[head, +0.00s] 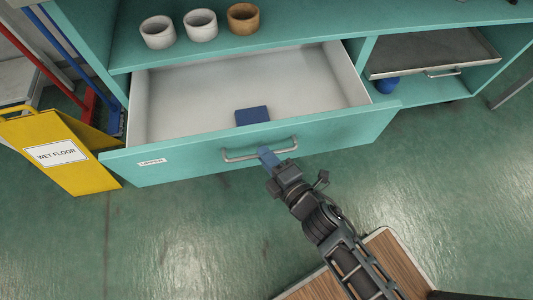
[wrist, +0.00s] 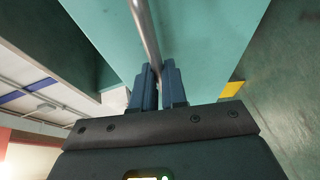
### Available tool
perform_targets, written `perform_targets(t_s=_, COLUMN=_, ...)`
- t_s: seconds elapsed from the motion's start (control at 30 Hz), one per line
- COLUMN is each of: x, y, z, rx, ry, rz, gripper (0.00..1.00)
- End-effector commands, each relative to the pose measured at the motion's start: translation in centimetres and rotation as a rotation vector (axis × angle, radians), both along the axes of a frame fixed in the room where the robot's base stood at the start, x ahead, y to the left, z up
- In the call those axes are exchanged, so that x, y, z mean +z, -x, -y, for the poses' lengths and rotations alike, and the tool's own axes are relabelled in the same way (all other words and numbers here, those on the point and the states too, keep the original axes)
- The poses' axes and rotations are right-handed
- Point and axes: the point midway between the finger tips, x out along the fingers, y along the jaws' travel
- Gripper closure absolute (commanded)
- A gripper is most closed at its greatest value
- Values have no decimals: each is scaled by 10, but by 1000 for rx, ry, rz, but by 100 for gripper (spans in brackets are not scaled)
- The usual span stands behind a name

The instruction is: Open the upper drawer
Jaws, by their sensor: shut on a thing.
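The upper drawer (head: 340,127) is a teal-fronted drawer, pulled well out of the cabinet, with its pale inside showing in the head view. A label on its front appears to read "UPPER". A blue block (head: 252,116) lies inside near the front. My gripper (head: 268,155) is at the metal bar handle (head: 240,157) on the drawer front. In the wrist view, my gripper's blue fingers (wrist: 159,85) are closed around the handle bar (wrist: 145,30), one on each side. The teal drawer front (wrist: 205,45) also shows there.
Three cups (head: 200,25) stand on the teal shelf above the drawer. A grey tray (head: 430,52) and a blue ball (head: 387,84) are in the right bay. A yellow wet-floor sign (head: 60,150) stands left of the drawer. The green floor in front is mostly clear.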

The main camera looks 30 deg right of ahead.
Motion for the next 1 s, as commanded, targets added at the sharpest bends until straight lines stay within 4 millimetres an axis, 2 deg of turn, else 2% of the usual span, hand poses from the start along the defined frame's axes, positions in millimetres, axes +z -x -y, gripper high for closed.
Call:
perform_targets(t_s=0.03, x=-1, y=0, z=0, rx=0, ry=0, rz=-2, gripper=100)
perform_targets(t_s=0.07, x=-1, y=0, z=0, rx=0, ry=0, rz=-2, gripper=86)
perform_targets(t_s=0.3, x=0, y=0, z=0, rx=0, ry=0, rz=-1, gripper=63)
perform_targets(t_s=0.53, x=0, y=0, z=0, rx=0, ry=0, rz=0, gripper=63)
perform_targets(t_s=0.63, x=1, y=6, z=0, rx=0, ry=-1, rz=-2, gripper=63)
perform_targets(t_s=1.0, x=11, y=61, z=5, rx=0, ry=-1, rz=-3, gripper=63)
